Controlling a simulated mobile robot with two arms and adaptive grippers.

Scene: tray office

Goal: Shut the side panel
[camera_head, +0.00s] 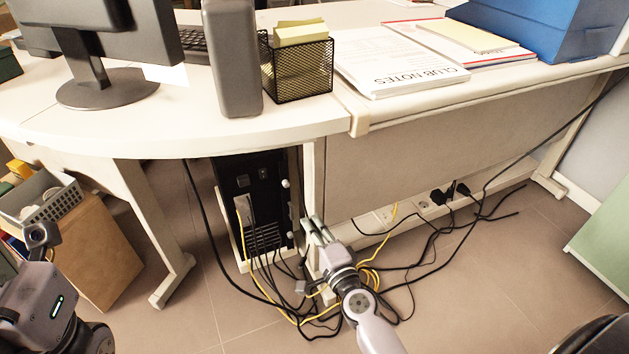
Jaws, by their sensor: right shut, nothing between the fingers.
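A black computer tower (256,205) stands on the floor under the desk, its back with ports and plugged cables facing me. My right gripper (312,222) is shut and empty, just right of the tower's lower right edge, in front of the desk leg. I cannot tell whether it touches the panel. Part of my left arm shows at bottom left; its fingertips are not in view.
Black and yellow cables (315,310) lie tangled on the floor below my right gripper. A desk leg (314,180) stands close right of the tower. The desk top (200,135) overhangs it. A cardboard box (95,245) stands left. The floor at lower right is mostly free.

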